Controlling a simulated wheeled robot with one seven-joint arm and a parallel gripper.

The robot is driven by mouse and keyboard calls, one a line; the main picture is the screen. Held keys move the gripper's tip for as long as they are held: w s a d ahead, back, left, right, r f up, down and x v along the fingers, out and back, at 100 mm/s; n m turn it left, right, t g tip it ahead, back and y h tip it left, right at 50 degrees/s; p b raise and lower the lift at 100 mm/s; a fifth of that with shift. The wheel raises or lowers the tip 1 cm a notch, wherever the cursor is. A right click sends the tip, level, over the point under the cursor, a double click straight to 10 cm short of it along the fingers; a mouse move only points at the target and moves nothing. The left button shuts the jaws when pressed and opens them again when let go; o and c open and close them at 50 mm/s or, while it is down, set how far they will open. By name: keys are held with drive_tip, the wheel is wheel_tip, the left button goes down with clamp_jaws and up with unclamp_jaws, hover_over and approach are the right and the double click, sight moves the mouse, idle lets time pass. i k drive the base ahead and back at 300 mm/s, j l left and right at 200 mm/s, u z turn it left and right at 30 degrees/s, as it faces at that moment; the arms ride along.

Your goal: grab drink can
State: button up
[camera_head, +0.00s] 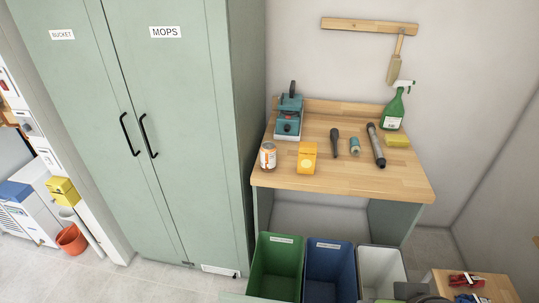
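The drink can (268,156) stands upright near the front left corner of the wooden worktop (345,183). It is silvery with an orange and white wrap. A yellow box (307,157) stands to its right with a gap between them, and a teal device (289,115) stands behind it. Nothing covers the can in this view. My gripper is not in view, so its state does not show.
Several dark and teal tools (376,145), a yellow sponge (397,141) and a green spray bottle (394,106) occupy the worktop's right. Green (276,265), blue (331,270) and white (382,265) bins stand below its front. A tall green cabinet (180,110) stands at left.

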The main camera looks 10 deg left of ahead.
sight(268, 150)
drive_tip(key=j, duration=0.3)
drive_tip(key=k+j, duration=0.15)
drive_tip(key=j, duration=0.15)
drive_tip(key=j+z, duration=0.15)
drive_tip(key=j, duration=1.65)
drive_tip(key=i+j, duration=0.4)
drive_tip(key=i+j+z, duration=0.1)
drive_tip(key=i+j, duration=0.3)
drive_tip(key=j, duration=0.15)
drive_tip(key=i+j, duration=0.15)
drive_tip(key=i, duration=0.65)
